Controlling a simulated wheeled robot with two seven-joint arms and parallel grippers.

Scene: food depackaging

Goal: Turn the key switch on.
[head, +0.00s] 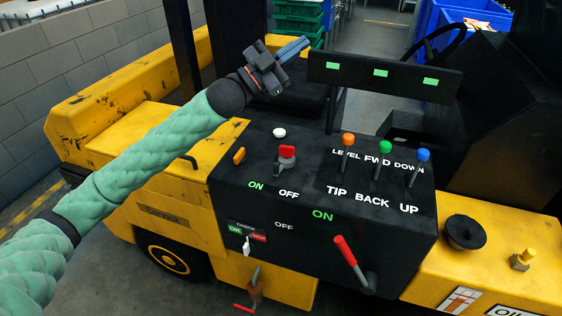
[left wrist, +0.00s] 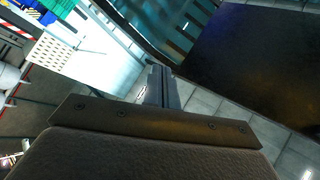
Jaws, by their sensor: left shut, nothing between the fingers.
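A black control panel (head: 330,195) carries a red-topped switch with a grey base (head: 286,158), above the printed words ON and OFF. A small yellow-orange knob (head: 239,155) sits to its left. I cannot tell for sure which of these is the key switch. My left gripper (head: 304,43) is shut and empty. It is up behind the panel's far edge, above and apart from the switches, with its fingers pointing to the upper right. In the left wrist view its closed fingers (left wrist: 163,88) point away over the floor, with no switch in sight. My right gripper is not in view.
Orange (head: 347,140), green (head: 385,147) and blue (head: 423,155) levers stand at the panel's right. A red-handled lever (head: 345,250) juts from its front. A black bar with green labels (head: 385,76) rises behind. A yellow vehicle body (head: 130,105) surrounds the panel.

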